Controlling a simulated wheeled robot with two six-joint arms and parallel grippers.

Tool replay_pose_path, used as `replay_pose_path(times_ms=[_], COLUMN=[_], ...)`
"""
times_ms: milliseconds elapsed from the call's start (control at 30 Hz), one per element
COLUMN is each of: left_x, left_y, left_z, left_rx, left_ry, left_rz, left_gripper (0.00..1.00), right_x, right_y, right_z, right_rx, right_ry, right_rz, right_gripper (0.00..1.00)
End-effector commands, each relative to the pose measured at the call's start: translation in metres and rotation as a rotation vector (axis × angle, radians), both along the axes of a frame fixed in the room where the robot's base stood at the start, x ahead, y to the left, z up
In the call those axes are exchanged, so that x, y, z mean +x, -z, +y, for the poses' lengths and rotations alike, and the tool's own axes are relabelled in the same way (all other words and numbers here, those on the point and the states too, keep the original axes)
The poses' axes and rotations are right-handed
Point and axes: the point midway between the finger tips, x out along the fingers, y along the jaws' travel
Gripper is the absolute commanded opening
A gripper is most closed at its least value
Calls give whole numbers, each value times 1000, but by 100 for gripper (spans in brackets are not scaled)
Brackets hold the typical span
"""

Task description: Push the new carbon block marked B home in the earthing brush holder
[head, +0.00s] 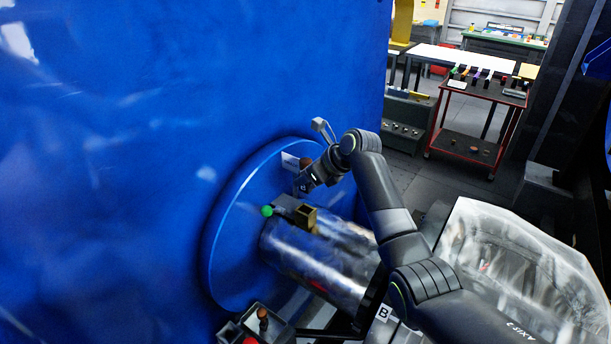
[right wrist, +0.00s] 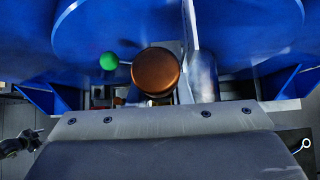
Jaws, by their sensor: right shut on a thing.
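My right gripper (head: 305,181) is shut on a brown-knobbed piece (head: 306,162), beside the round blue housing. In the right wrist view the round brown knob (right wrist: 155,72) is close to the camera and hides what is under it. A brass box-shaped holder (head: 305,215) sits above the shiny metal shaft, just below the gripper. A green ball (head: 267,211) on a short stalk is at its left; it also shows in the right wrist view (right wrist: 109,61). I cannot make out the carbon block or whether it is in the holder. My left gripper is not clearly seen.
The large blue housing (head: 150,130) fills the left. The shiny shaft (head: 315,268) lies below the gripper. A small tray (head: 232,332) with another brown knob (head: 262,314) is at the bottom. A white B label (head: 383,312) shows beside my arm. A red-framed cart (head: 470,140) stands behind.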

Motion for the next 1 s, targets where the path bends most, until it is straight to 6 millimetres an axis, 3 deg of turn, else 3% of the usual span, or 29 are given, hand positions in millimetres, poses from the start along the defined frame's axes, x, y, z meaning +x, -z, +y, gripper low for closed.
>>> replay_pose_path(times_ms=[133,500,1000], left_x=[7,-7,-7], left_y=[1,8,8], left_z=[0,0,0], left_rx=[1,0,-1], left_ry=[2,-2,-2], left_rz=[-12,8,9], left_gripper=[52,52,52], right_x=[0,0,0], right_y=[11,45,51], right_z=[0,1,0], right_rx=[0,0,0], right_ry=[-1,-1,-1], right_rz=[1,1,-1], right_gripper=[0,0,0])
